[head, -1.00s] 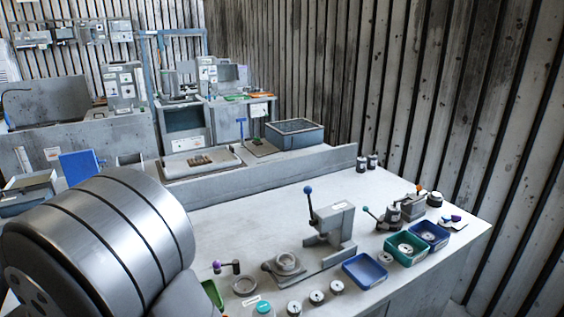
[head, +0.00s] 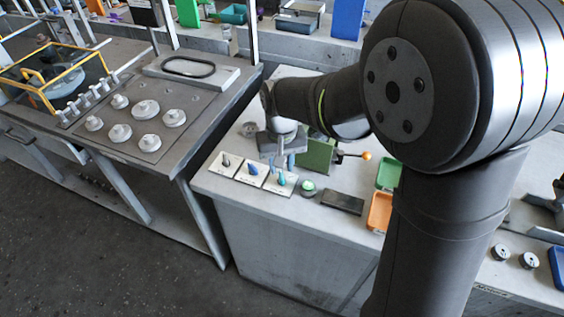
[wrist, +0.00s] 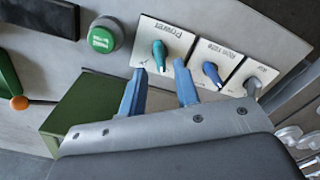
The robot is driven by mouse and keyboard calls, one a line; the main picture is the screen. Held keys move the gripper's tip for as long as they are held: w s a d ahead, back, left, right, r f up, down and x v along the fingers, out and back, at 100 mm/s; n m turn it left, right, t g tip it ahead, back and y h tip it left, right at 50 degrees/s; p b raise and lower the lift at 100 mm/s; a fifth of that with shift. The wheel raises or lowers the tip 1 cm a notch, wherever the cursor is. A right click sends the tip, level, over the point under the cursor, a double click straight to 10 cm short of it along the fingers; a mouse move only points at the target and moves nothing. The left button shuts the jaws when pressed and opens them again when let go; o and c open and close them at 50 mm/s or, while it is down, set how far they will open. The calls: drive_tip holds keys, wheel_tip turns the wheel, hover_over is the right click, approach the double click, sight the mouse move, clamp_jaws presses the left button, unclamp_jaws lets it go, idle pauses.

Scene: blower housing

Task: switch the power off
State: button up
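The power switch is a teal knob (wrist: 159,52) on a white plate labelled "Power". In the head view its teal knob (head: 282,178) is on the plate closest to the green button. My gripper (wrist: 160,67) has two blue fingers, spread apart and empty. Their tips lie just below the power knob in the wrist view, one to each side, with no visible contact. In the head view my gripper (head: 285,163) hangs just behind the power plate. The height of the tips above the plate is hard to tell.
Beside the power knob are a blue knob (wrist: 211,72) and a grey knob (wrist: 252,86) on similar plates. On its other side is a round green button (wrist: 104,36). A green block (head: 317,154) with an orange-tipped lever (head: 366,155) stands close to my gripper.

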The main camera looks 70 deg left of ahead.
sight(281, 175)
wheel_tip(281, 175, down, 2)
drive_tip(key=shift+f, duration=0.3)
drive_tip(key=shift+m, duration=0.4)
drive_tip(key=shift+f, duration=0.65)
clamp_jaws()
drive_tip(key=shift+n, duration=0.5)
unclamp_jaws()
